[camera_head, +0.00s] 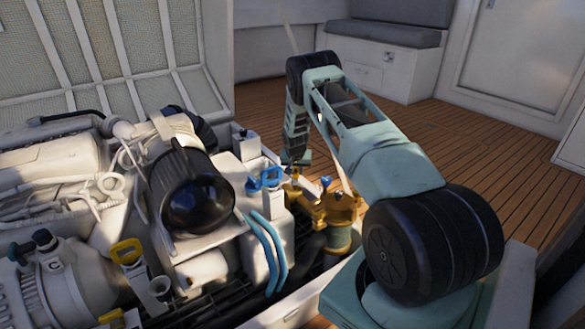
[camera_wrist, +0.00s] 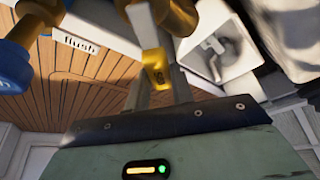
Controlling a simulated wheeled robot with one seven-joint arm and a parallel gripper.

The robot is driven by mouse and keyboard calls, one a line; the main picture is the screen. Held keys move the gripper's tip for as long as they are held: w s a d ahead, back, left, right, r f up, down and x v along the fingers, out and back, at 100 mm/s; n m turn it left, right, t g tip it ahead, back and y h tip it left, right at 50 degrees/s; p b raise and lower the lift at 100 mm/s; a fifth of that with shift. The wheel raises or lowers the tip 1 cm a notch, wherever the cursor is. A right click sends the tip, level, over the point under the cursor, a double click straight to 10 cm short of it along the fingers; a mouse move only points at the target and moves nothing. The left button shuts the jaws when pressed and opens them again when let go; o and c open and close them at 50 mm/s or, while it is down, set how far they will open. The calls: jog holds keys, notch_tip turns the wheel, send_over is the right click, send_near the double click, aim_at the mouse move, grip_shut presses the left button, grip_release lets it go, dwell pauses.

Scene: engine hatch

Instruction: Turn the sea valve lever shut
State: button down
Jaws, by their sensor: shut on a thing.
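In the wrist view my gripper (camera_wrist: 158,88) is shut on a yellow lever (camera_wrist: 155,68), which fits the sea valve lever. Dark marks on its face are too small to read. The lever runs up to a brass body (camera_wrist: 175,15) at the top edge. In the head view my gripper (camera_head: 294,163) points down beside the brass valve fittings (camera_head: 291,195), behind my forearm. The fingertips and the held lever cannot be made out clearly there. How far the lever is turned cannot be told.
A brass strainer (camera_head: 339,210) with a small blue handle, blue handles (camera_head: 265,180) and blue hoses (camera_head: 272,250) crowd the engine bay. Wooden deck lies beyond.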

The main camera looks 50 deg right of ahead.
jog(key=shift+s+d+m+g+h, duration=0.15)
jog(key=shift+s+m+g, duration=0.6)
jog(key=shift+m, duration=0.95)
jog(key=shift+s+d+m+g+h, duration=0.1)
jog(key=shift+s+m+g, duration=0.55)
jog(key=shift+m, duration=1.05)
jog(key=shift+s+d+m+g+h, duration=0.15)
jog(key=shift+s+m+g, duration=0.35)
jog(key=shift+s+m, duration=0.85)
jog(key=shift+w+f+m, duration=0.1)
jog(key=shift+w+m, duration=0.25)
jog(key=shift+m, duration=0.1)
jog(key=c, duration=1.2)
grip_release()
jog(key=p+v, duration=0.6)
jog(key=v, duration=1.1)
jog(key=shift+w+r, duration=0.2)
jog(key=shift+r, duration=0.05)
